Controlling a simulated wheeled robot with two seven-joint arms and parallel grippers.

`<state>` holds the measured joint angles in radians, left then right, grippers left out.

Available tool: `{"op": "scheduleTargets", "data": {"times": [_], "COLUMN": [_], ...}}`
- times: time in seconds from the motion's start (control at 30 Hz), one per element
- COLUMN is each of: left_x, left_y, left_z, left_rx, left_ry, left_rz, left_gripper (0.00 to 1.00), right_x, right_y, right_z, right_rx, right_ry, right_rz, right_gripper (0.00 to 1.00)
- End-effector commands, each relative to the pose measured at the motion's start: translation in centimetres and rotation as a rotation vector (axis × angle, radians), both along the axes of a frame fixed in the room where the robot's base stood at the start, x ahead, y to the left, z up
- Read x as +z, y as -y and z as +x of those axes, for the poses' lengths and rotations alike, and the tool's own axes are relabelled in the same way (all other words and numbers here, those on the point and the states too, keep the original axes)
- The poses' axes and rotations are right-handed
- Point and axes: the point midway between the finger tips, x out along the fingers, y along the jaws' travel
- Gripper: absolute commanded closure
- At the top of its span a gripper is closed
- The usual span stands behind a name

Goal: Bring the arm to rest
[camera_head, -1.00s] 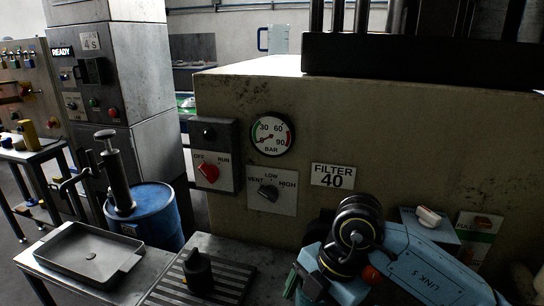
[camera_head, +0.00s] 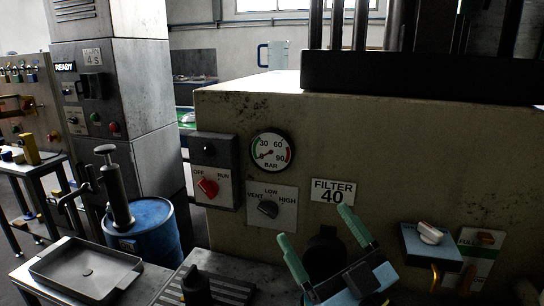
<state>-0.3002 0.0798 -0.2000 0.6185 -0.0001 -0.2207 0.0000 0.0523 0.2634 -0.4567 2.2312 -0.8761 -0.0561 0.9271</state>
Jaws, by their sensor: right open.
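My right gripper (camera_head: 312,226) comes in at the bottom, right of centre, in front of the beige cabinet (camera_head: 390,165). Its two green fingers are spread wide apart and point up, with nothing between them that I can see it holding. Its pale blue body runs off the bottom edge. A dark rounded part (camera_head: 325,250) shows behind the fingers; I cannot tell whether it is touched. My left gripper is not in view.
The cabinet bears a red knob (camera_head: 208,187), a black knob (camera_head: 268,209), a gauge (camera_head: 271,151) and a FILTER 40 sign (camera_head: 333,191). A light switch (camera_head: 430,233) sits at the right. A grey tray (camera_head: 87,270) and a blue drum (camera_head: 150,230) stand left.

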Motion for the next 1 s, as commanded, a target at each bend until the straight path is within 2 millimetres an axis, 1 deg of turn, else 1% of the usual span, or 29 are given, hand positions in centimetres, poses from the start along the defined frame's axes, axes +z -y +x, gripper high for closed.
{"op": "scheduleTargets", "data": {"times": [0.03, 0.07, 0.1, 0.17, 0.2, 0.27, 0.3, 0.37, 0.4, 0.47, 0.5, 0.57, 0.6, 0.67, 0.7, 0.87, 0.9, 1.0], "left_x": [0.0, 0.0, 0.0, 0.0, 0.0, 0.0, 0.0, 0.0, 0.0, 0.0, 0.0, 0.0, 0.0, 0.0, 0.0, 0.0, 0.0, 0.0], "left_y": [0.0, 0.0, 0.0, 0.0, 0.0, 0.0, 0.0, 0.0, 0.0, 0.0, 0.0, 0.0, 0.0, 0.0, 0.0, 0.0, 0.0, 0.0], "left_z": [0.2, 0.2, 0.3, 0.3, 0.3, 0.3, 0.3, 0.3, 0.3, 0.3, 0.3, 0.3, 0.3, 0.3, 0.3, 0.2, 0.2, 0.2], "left_rx": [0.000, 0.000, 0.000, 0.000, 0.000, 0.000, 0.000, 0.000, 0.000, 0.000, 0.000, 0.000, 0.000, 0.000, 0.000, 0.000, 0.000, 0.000], "left_ry": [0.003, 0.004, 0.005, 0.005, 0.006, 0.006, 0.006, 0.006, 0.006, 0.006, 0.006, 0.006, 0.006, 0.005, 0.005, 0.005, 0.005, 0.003], "left_rz": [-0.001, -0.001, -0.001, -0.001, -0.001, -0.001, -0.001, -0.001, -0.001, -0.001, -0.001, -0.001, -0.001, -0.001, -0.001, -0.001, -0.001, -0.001], "left_gripper": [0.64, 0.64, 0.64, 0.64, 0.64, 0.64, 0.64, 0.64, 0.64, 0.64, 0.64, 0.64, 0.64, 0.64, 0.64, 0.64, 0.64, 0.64], "right_x": [-1.9, -3.0, -4.8, -7.9, -10.1, -13.6, -15.9, -19.4, -21.3, -24.0, -25.4, -27.2, -28.2, -29.4, -30.1, -32.2, -33.0, -35.6], "right_y": [2.2, 3.4, 5.1, 7.4, 8.8, 10.6, 11.6, 12.9, 13.5, 14.1, 14.4, 14.7, 14.8, 14.8, 14.8, 14.6, 14.6, 14.5], "right_z": [0.7, 1.1, 1.5, 1.5, 1.2, 0.3, -0.7, -2.5, -4.0, -6.2, -7.7, -9.9, -11.4, -13.5, -14.9, -20.6, -20.9, -20.0], "right_rx": [-0.100, -0.159, -0.233, -0.334, -0.393, -0.468, -0.508, -0.551, -0.568, -0.577, -0.576, -0.565, -0.553, -0.529, -0.510, -0.409, -0.395, -0.399], "right_ry": [-0.101, -0.163, -0.251, -0.391, -0.490, -0.647, -0.753, -0.914, -1.013, -1.150, -1.231, -1.340, -1.407, -1.499, -1.557, -1.767, -1.790, -1.793], "right_rz": [0.033, 0.044, 0.052, 0.053, 0.043, 0.019, -0.006, -0.050, -0.084, -0.135, -0.168, -0.217, -0.248, -0.292, -0.322, -0.438, -0.453, -0.454], "right_gripper": [0.10, 0.10, 0.10, 0.10, 0.10, 0.10, 0.10, 0.10, 0.10, 0.10, 0.10, 0.10, 0.10, 0.10, 0.10, 0.10, 0.10, 0.10]}}
